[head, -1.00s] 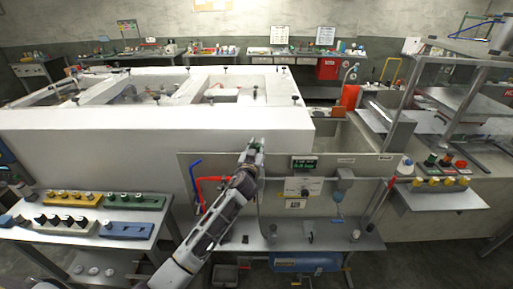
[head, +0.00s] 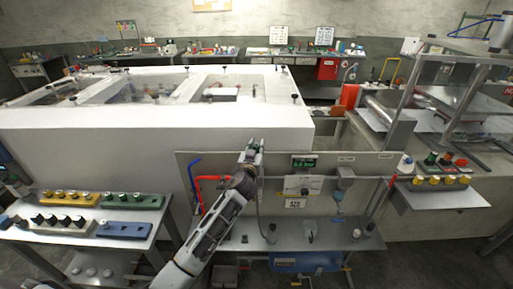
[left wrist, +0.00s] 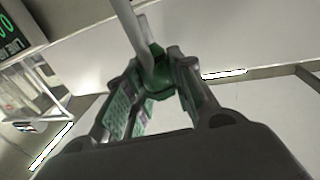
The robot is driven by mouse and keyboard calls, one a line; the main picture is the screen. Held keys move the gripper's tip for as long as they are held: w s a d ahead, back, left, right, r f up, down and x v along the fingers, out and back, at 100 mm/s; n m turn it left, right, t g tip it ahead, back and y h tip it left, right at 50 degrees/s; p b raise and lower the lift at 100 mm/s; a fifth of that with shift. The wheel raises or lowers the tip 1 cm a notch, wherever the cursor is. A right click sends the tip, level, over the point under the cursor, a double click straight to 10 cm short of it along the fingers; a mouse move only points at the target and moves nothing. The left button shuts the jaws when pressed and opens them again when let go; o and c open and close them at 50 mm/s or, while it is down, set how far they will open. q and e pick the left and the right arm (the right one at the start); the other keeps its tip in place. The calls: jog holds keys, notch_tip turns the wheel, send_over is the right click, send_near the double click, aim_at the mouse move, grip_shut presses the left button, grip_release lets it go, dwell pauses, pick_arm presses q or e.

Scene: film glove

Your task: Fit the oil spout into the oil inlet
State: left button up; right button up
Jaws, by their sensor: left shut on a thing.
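My left gripper (head: 252,149) is raised in front of the white block, at the top edge of the upright panel. In the left wrist view, my left gripper (left wrist: 157,72) is shut on a green fitting (left wrist: 157,80) with a grey metal tube rising from it, which looks like the oil spout. In the head view this piece is tiny between the fingertips. A grey hose (head: 260,212) hangs below the gripper in front of the panel. I cannot make out the oil inlet for certain. My right gripper is not in view.
The upright panel (head: 275,180) carries a green display (head: 304,161), a dial box (head: 303,186) and a red pipe (head: 213,179). A side table (head: 150,216) with colored blocks stands at left. The white block (head: 150,132) fills the space behind the gripper.

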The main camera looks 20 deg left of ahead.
pick_arm(q)
jog(key=shift+f+b, duration=2.05)
jog(key=shift+f, duration=0.3)
dwell(1.0)
jog(key=shift+f+b, duration=1.65)
jog(key=shift+b, duration=0.1)
dwell(0.6)
jog(key=o, duration=1)
jog(key=shift+o, duration=0.2)
